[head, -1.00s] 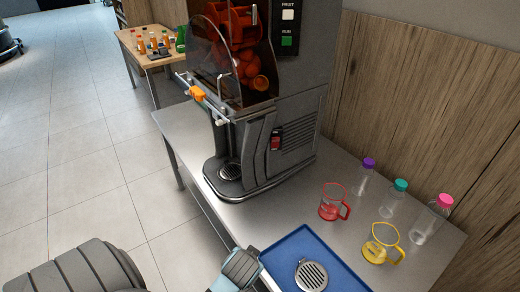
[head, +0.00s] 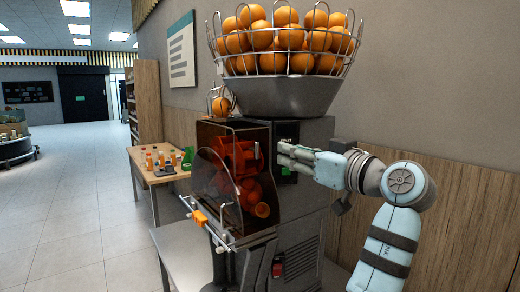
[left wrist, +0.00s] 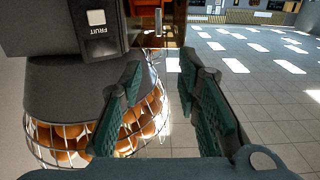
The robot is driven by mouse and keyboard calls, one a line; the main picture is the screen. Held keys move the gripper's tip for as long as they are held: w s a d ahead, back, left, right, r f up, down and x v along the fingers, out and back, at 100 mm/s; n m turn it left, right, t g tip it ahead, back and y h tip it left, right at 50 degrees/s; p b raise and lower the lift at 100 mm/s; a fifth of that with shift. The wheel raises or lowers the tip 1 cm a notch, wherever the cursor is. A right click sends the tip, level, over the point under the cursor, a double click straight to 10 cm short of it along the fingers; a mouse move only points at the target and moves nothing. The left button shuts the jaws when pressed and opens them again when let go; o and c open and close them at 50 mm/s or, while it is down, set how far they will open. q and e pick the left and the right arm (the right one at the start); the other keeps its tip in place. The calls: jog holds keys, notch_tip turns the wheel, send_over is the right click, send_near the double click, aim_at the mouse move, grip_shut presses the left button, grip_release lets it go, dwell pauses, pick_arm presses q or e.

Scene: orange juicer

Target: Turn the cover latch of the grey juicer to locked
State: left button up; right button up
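The grey juicer (head: 300,225) stands on the counter with its tinted see-through cover (head: 222,170) over the orange pressing parts. A small pale metal piece, apparently the cover latch (head: 256,150), stands upright at the cover's right edge. It also shows upright in the left wrist view (left wrist: 158,20), beyond the fingertips. My left gripper (head: 284,154) is in front of the button panel, right of the latch and apart from it. In the left wrist view its dark green fingers (left wrist: 160,68) are open with nothing between them. My right gripper is out of view.
A wire basket (head: 282,50) full of oranges sits above my left gripper. The wall (head: 400,90) is close behind at right. Open floor (head: 70,200) lies at left, with a wooden table (head: 150,176) beyond.

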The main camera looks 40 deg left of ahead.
aim_at(258, 143)
pick_arm(q)
jog(key=p+x, duration=0.1)
jog(key=x, duration=1.2)
jog(key=shift+w+a+f, duration=0.15)
jog(key=shift+a, duration=0.15)
grip_shut()
